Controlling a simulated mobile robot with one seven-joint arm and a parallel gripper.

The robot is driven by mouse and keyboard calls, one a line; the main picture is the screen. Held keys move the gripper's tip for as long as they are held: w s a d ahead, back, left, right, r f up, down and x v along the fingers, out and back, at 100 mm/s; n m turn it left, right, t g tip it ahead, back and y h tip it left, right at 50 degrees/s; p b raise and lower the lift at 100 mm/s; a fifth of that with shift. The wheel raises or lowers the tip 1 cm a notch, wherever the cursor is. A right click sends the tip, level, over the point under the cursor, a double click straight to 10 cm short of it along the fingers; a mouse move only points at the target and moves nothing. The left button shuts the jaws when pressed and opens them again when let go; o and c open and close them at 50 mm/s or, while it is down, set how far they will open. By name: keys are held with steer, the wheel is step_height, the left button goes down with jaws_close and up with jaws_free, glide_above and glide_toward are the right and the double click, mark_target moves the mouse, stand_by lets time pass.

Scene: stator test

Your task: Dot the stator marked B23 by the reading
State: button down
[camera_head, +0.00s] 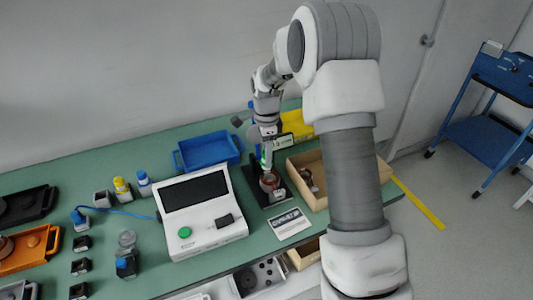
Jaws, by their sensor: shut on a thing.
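My gripper (267,168) points down over a black stand (279,195) right of the tester. It is shut on what looks like a copper-coloured stator (270,183) at the stand; the fingers hide part of it, and I cannot tell whether it rests on the stand. No marking such as B23 is legible. The white tester (206,228) has a dark screen (194,191) with no readable reading, and a green button. A yellow-capped bottle (121,188) and a blue-capped bottle (144,184) stand left of it. Another dark, coppery part (306,178) lies in the wooden tray (319,201).
A blue tray (207,150) lies behind the tester, and a yellow bin (299,122) at the back. A printed card (289,223) lies in front of the stand. An orange tray (30,249) and several small black blocks are at left.

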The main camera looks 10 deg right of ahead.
steer(key=shift+r+p, duration=2)
steer(key=shift+r, duration=0.95)
steer(key=shift+f, duration=0.1)
